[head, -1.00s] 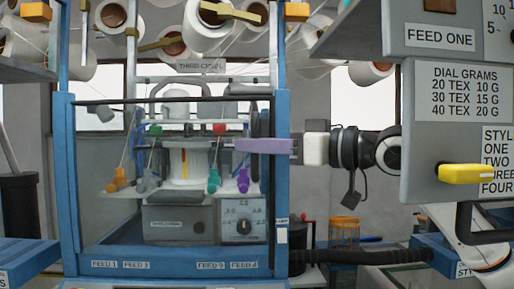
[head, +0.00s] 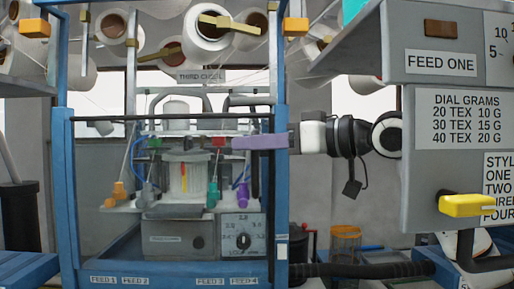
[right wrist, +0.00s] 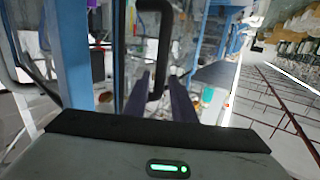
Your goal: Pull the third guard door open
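The third guard door (head: 160,119) is a clear panel with a dark top edge in a blue frame, and it looks shut. A black upright bar handle (head: 256,175) is at its right side. My right gripper (head: 238,143) comes in from the right, its purple fingers level across the handle's upper part. In the right wrist view the two dark fingers (right wrist: 160,77) stand apart, with the black handle (right wrist: 156,50) showing between them; contact cannot be told. My left gripper is not in view.
Behind the door are a knitting head (head: 183,175) and a dial box (head: 242,240). A grey panel (head: 440,160) with a yellow lever (head: 470,205) stands at the right. A black hose (head: 350,270) runs low. Yarn cones (head: 205,30) hang above.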

